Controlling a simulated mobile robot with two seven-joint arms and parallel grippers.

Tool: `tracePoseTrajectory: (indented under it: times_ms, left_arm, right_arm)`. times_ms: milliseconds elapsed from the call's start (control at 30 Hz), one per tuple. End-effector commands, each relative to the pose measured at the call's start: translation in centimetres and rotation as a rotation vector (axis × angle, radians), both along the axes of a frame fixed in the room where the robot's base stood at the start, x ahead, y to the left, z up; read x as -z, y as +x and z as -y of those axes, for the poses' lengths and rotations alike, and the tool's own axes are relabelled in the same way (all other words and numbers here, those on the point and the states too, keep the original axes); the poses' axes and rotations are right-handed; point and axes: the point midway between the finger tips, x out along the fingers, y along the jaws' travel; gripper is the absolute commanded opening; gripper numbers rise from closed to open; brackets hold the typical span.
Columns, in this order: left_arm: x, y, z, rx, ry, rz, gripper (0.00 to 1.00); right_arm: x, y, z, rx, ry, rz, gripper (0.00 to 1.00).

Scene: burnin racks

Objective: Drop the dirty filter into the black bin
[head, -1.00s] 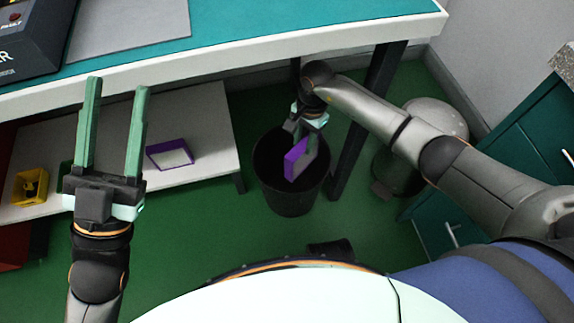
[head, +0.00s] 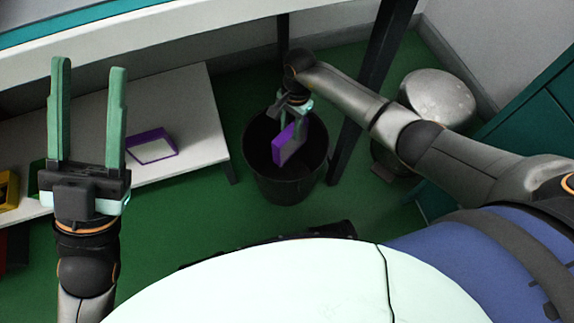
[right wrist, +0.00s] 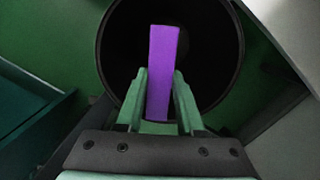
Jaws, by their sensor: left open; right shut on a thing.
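The held filter (head: 289,146) has a purple frame and a greyish face. My right gripper (head: 297,121) is shut on it and holds it over the mouth of the black bin (head: 286,187). In the right wrist view the purple edge of the filter (right wrist: 163,72) sits between the fingers (right wrist: 158,105), with the dark inside of the bin (right wrist: 125,45) behind it. Whether its lower end is below the rim is hard to tell. My left gripper (head: 88,120) is open and empty, in front of the low shelf, far left of the bin.
Another purple-framed filter with a white face (head: 152,147) lies on the white low shelf (head: 196,122). A yellow object (head: 8,189) is at the shelf's left. A table leg (head: 372,85) stands right of the bin, and a grey rounded container (head: 437,97) is beyond it.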

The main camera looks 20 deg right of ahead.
Motion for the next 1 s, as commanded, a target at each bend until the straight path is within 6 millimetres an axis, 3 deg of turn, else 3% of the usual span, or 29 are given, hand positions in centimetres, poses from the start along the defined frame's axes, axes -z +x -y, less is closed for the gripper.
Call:
tracePoseTrajectory:
  times_ms: [267,300,567,867,1000]
  left_arm:
    - [0.2,0.0,0.0,-0.002,0.004,-0.001,0.5]
    - [0.2,0.0,0.0,-0.002,0.004,-0.001,0.5]
    - [0.2,0.0,0.0,-0.002,0.003,-0.002,0.5]
    - [0.1,0.0,0.0,-0.001,0.002,-0.003,0.5]
    - [-0.7,0.0,0.0,0.001,-0.003,-0.004,0.5]
  right_arm:
    - [0.2,0.0,0.0,-0.001,0.001,0.001,0.0]
    - [0.2,0.0,0.0,0.0,0.001,0.001,0.4]
    - [0.2,0.0,0.0,0.0,0.001,0.001,0.69]
    - [0.0,0.0,0.0,0.0,0.0,0.001,0.71]
    - [-1.6,0.3,0.2,0.0,-0.002,0.005,0.71]
